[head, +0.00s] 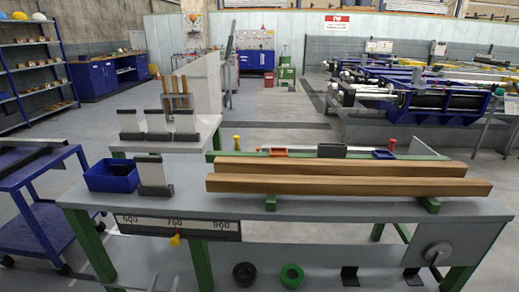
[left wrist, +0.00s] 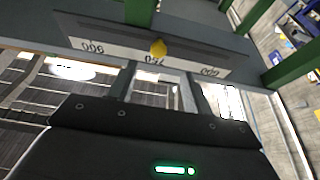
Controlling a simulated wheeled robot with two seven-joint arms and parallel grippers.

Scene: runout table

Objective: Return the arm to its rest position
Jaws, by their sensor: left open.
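My left gripper (head: 166,284) shows only as its fingertips at the bottom edge of the head view, low in front of the runout table (head: 330,208). Its jaws are apart with nothing between them. In the left wrist view the gripper (left wrist: 158,85) points toward the table's front edge and the scale board (left wrist: 105,42), which appears upside down. The scale's yellow pointer (left wrist: 158,47) is beyond the fingers, apart from them. The rest of my left arm is hidden in the head view. My right gripper is in neither view.
Two long timbers (head: 345,186) lie on the table at right. A blue bin (head: 110,176) and an upright pale plate (head: 153,172) stand at left. Green legs (head: 200,265) flank the gripper's area. A blue cart (head: 40,190) stands left.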

